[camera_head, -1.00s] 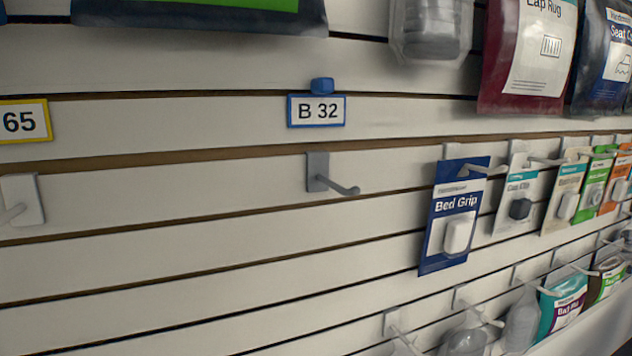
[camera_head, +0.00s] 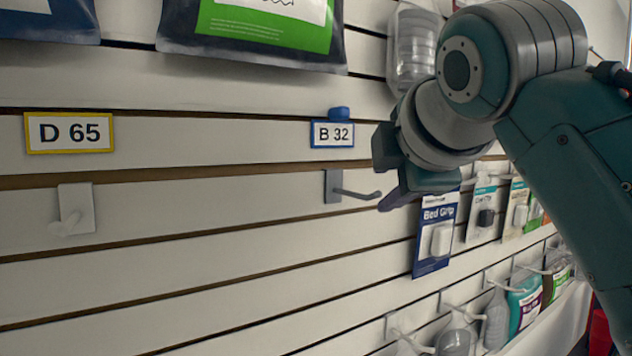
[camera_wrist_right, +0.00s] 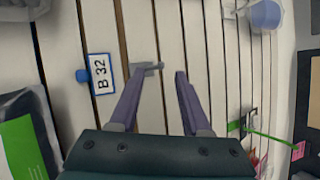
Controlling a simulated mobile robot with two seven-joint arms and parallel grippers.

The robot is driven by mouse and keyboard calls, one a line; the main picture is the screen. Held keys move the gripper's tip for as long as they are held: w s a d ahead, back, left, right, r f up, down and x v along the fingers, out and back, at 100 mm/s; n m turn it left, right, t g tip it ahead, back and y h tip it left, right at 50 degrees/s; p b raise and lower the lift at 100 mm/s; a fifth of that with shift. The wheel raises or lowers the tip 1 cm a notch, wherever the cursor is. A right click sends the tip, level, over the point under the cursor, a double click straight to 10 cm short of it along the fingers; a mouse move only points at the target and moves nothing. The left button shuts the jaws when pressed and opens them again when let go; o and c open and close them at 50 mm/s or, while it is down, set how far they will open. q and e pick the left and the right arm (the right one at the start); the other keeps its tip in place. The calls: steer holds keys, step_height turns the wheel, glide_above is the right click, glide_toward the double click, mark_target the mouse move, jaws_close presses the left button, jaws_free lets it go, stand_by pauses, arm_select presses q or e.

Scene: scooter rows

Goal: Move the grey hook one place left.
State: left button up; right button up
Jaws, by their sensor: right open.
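The grey hook (camera_head: 333,187) hangs on the slatwall under the blue-framed B 32 label (camera_head: 332,134), its bare peg pointing out to the right. In the right wrist view the hook (camera_wrist_right: 148,67) lies just beyond the fingertips, its peg end between their lines. My right gripper (camera_head: 384,174) is open and empty, close to the peg's tip; I cannot tell whether it touches. It also shows in the right wrist view (camera_wrist_right: 158,75). A blue clip (camera_head: 339,113) sits on top of the B 32 label. My left gripper is not in view.
A white hook (camera_head: 76,210) hangs at the left under the yellow-framed D 65 label (camera_head: 69,132). The wall between the two hooks is bare. A Bed Grip pack (camera_head: 436,233) and other hanging packs are at the right, below my arm. Large bags hang above.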

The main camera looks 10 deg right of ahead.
mark_target(376, 195)
steer(key=p+x, duration=0.1)
steer(key=x, duration=0.3)
steer(key=shift+w+d+f+p, duration=0.1)
steer(key=shift+w+p, duration=0.25)
steer(key=shift+p, duration=0.05)
steer(key=shift+w+f, duration=0.3)
steer(key=shift+w, duration=0.1)
steer(key=shift+c, duration=0.2)
jaws_close()
steer(key=shift+p, duration=0.6)
steer(key=shift+f+g, duration=0.1)
steer(key=shift+g, duration=0.2)
